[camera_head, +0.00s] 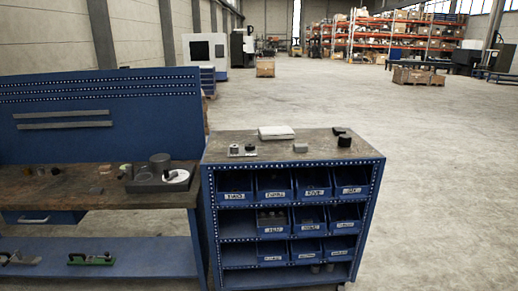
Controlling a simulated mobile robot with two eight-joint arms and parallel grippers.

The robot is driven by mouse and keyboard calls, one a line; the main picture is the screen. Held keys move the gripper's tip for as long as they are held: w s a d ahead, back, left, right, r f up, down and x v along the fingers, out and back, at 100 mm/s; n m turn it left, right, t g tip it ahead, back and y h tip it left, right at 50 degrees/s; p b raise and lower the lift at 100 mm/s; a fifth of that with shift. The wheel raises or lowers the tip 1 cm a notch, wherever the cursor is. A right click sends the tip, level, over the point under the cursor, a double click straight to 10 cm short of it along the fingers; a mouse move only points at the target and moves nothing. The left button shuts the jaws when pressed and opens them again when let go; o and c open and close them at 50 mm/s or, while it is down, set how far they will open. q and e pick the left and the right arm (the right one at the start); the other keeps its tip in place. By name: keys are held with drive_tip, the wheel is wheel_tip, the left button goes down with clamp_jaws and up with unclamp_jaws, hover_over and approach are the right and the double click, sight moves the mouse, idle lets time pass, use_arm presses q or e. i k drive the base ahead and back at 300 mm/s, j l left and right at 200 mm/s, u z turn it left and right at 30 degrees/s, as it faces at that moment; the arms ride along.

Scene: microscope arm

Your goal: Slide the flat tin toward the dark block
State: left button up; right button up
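A pale, flat, box-like item (276,133) lies at the back middle of the blue cabinet's top and may be the flat tin. A smaller grey block-shaped item (300,148) lies in front of it to the right; I cannot tell for certain which of the two is the tin. A dark block (344,141) sits near the right end of the top, apart from both, with another flat dark piece (338,131) just behind it. Neither of my grippers is in view.
Small metal cylinders (234,149) stand at the left front of the cabinet top (320,156). A workbench (100,205) with a grey fixture (158,182) adjoins on the left. Open concrete floor (440,180) lies to the right.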

sight(268, 134)
drive_tip(key=i+l, duration=0.15)
drive_tip(key=l, duration=0.15)
drive_tip(key=i+l, duration=0.1)
drive_tip(key=l, duration=0.2)
drive_tip(key=i+l+u, duration=0.1)
drive_tip(key=l, duration=0.25)
drive_tip(key=i+l+u, duration=0.15)
drive_tip(key=i, duration=0.35)
drive_tip(key=i+l+u, duration=0.15)
drive_tip(key=i+l, duration=0.15)
drive_tip(key=i, duration=0.2)
drive_tip(key=i+l+u, duration=0.2)
drive_tip(key=i, duration=0.25)
drive_tip(key=l, duration=0.1)
